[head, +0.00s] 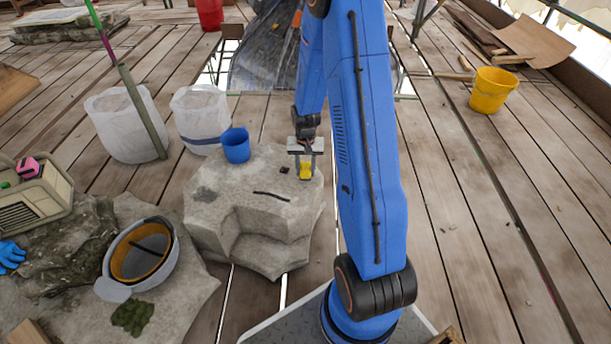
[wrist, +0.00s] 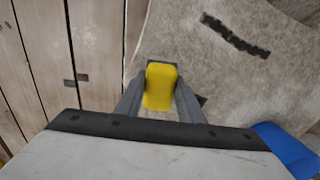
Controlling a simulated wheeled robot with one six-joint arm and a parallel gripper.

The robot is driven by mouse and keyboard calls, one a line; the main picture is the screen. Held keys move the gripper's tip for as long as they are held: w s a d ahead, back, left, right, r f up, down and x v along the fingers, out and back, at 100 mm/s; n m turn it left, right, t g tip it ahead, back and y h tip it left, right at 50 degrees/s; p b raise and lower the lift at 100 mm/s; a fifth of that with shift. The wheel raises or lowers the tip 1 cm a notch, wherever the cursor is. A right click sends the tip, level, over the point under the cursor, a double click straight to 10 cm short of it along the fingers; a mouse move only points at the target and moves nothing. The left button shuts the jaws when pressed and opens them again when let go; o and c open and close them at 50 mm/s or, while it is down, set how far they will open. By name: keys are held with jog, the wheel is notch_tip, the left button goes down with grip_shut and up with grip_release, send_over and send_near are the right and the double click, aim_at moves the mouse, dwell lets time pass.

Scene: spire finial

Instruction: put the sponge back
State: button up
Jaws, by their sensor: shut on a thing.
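My gripper (head: 305,168) is over the right part of the top of a pale stone block (head: 250,190), near its edge. It is shut on a yellow sponge (head: 306,171). The sponge also shows in the wrist view (wrist: 160,86), between the two grey fingers. The stone's top lies below it. I cannot tell whether the sponge touches the stone. A blue cup (head: 236,146) stands upright at the stone's back left; part of it shows in the wrist view (wrist: 288,148).
A dark strip (head: 272,196) and a small dark piece (head: 284,170) lie on the stone. White sacks (head: 128,122) stand behind it. A hard hat (head: 140,255) lies on stone at left. A yellow bucket (head: 492,90) stands far right. The right planks are largely clear.

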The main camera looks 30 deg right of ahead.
aim_at(305, 175)
jog(key=shift+f, duration=1.55)
jog(key=shift+f, duration=0.1)
jog(key=o, duration=1.2)
jog(key=shift+c, duration=0.2)
